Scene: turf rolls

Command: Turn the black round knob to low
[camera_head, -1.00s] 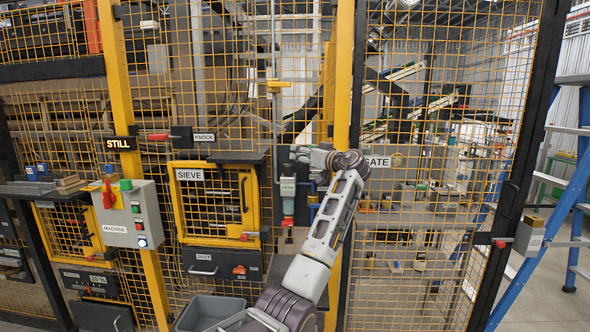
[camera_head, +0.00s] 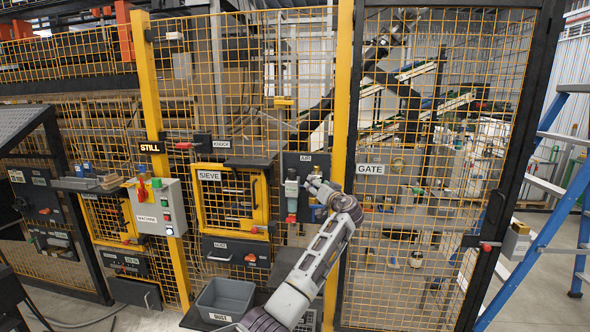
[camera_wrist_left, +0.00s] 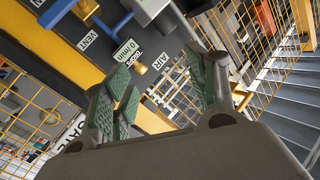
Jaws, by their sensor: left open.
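I cannot make out the black round knob for certain in either view. A dark cabinet (camera_head: 38,180) at the far left carries small controls and labels that are too small to read. My left gripper (camera_head: 315,186) is in front of the AIR panel (camera_head: 303,161), just right of its grey and red fitting (camera_head: 291,194). In the left wrist view my left gripper (camera_wrist_left: 166,92) is open, its green-padded fingers apart with nothing between them. Beyond the fingers are a blue handle (camera_wrist_left: 112,20), brass fittings and labels reading VENT and AIR. My right gripper is not in view.
A grey machine box (camera_head: 158,207) with a red switch stands on the left post. The SIEVE door (camera_head: 231,198) is in the middle, above a grey bin (camera_head: 225,297). The GATE mesh (camera_head: 400,240) and a blue ladder (camera_head: 545,180) are on the right.

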